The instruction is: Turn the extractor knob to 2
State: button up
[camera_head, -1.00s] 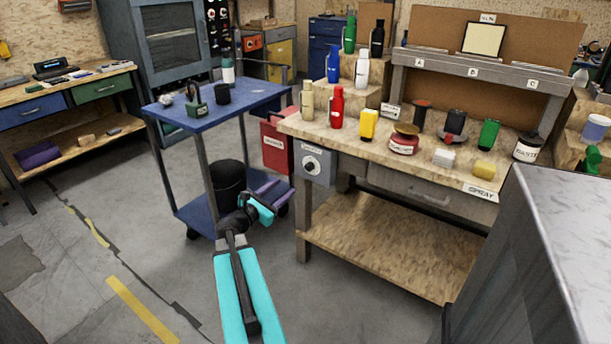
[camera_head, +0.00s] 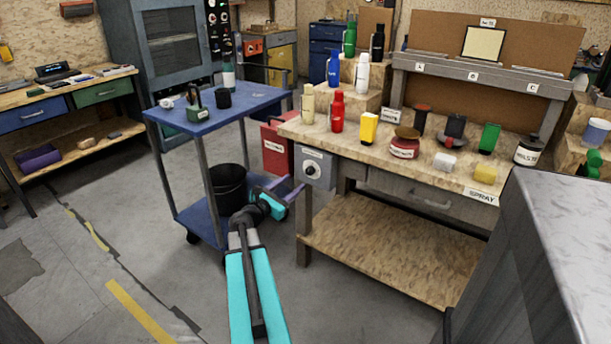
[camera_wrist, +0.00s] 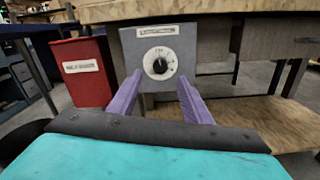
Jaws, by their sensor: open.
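The extractor knob (camera_wrist: 159,65) is a black knob on a white dial, on the front of a grey box (camera_wrist: 130,40) with a label above the dial. In the head view the knob (camera_head: 311,169) is on the box at the left end of the workbench. The dial's numbers are too small to read. My gripper (camera_wrist: 160,88) is open and empty, with purple fingers spread below and to either side of the dial in the wrist view. In the head view my gripper (camera_head: 294,190) is just left of and below the box, apart from the knob.
A red bin (camera_head: 277,147) stands just left of the box. A blue cart (camera_head: 180,135) with a black bucket (camera_head: 229,186) on its lower shelf is close to my arm. The workbench (camera_head: 375,165) carries several bottles and jars. Floor is open at the left front.

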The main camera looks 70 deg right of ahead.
aim_at(308, 172)
jog(key=x, duration=0.9)
jog(key=c, duration=1.1)
jog(key=shift+s, duration=0.1)
